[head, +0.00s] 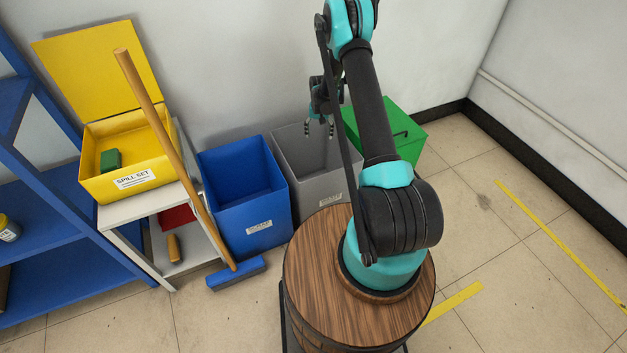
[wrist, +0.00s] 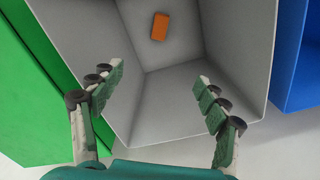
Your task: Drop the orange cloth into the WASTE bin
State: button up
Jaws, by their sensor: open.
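The orange cloth (wrist: 160,27) shows as a small orange block inside the grey bin (wrist: 180,95), against its inner surface, apart from my fingers. My gripper (head: 319,129) is above the grey bin's opening. In the wrist view my gripper (wrist: 160,90) has its fingers spread wide with nothing between them. The cloth is not visible in the head view.
A blue bin (head: 246,215) labelled SCRAP stands left of the grey one, and a green bin (head: 412,130) stands right. A yellow SPILL SET box (head: 130,182) sits on a small shelf, with a broom (head: 172,140) leaning in front. The floor at right is clear.

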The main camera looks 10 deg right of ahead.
notch_tip(320, 180, up, 12)
dwell(0.6)
